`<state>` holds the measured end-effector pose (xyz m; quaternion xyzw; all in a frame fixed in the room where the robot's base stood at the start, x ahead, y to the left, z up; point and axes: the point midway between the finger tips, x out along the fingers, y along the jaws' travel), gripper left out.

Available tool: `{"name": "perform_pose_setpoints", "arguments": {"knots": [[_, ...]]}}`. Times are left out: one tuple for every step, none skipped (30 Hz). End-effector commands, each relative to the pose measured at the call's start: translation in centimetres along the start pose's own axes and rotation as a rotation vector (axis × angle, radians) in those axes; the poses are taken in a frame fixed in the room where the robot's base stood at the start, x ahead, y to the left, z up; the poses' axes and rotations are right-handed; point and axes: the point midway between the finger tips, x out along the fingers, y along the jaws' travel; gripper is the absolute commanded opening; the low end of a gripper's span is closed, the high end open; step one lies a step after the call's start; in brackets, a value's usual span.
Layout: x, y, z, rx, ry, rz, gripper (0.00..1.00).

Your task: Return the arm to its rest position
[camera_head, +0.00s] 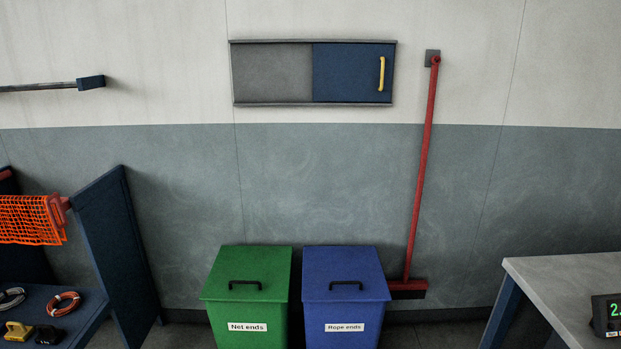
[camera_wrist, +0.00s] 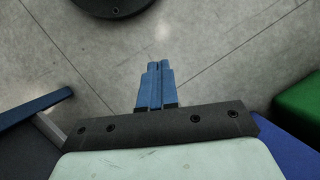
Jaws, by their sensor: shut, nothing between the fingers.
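My gripper (camera_wrist: 158,68) shows in the wrist view, with its blue fingers together and nothing between them. It hangs over bare grey floor and touches nothing that I can see. My arm and gripper do not show in the head view.
A green "Net ends" bin (camera_head: 246,295) and a blue "Rope ends" bin (camera_head: 344,295) stand shut by the wall. A red broom (camera_head: 422,170) leans beside them. A blue rack (camera_head: 115,250) is left, a grey table (camera_head: 570,285) right. A sliding wall cabinet (camera_head: 272,73) hangs above.

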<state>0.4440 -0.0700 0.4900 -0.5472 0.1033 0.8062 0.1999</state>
Motion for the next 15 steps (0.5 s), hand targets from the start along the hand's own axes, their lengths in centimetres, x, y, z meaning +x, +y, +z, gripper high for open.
{"name": "perform_pose_setpoints", "arguments": {"knots": [[1.6, -0.1, 1.9, -0.032, -0.022, 0.024, 0.00], [2.4, -0.2, 2.7, -0.049, -0.032, 0.037, 0.00], [3.4, -0.2, 3.8, -0.074, -0.046, 0.054, 0.00], [4.2, -0.2, 4.6, -0.092, -0.057, 0.067, 0.00], [4.9, -0.1, 5.4, -0.111, -0.066, 0.080, 0.00], [5.8, 0.0, 6.6, -0.134, -0.080, 0.097, 0.00], [6.5, 0.0, 7.4, -0.154, -0.090, 0.110, 0.00], [7.2, 0.2, 8.3, -0.172, -0.101, 0.123, 0.00], [8.0, 0.4, 9.4, -0.196, -0.115, 0.140, 0.00], [8.6, 0.5, 10.2, -0.214, -0.125, 0.153, 0.00], [9.2, 0.7, 11.0, -0.231, -0.134, 0.164, 0.00], [9.9, 0.9, 12.0, -0.255, -0.146, 0.179, 0.00], [10.3, 1.1, 12.6, -0.270, -0.154, 0.190, 0.00], [10.8, 1.3, 13.3, -0.284, -0.163, 0.201, 0.00], [11.2, 1.5, 14.1, -0.302, -0.173, 0.213, 0.00]]}}
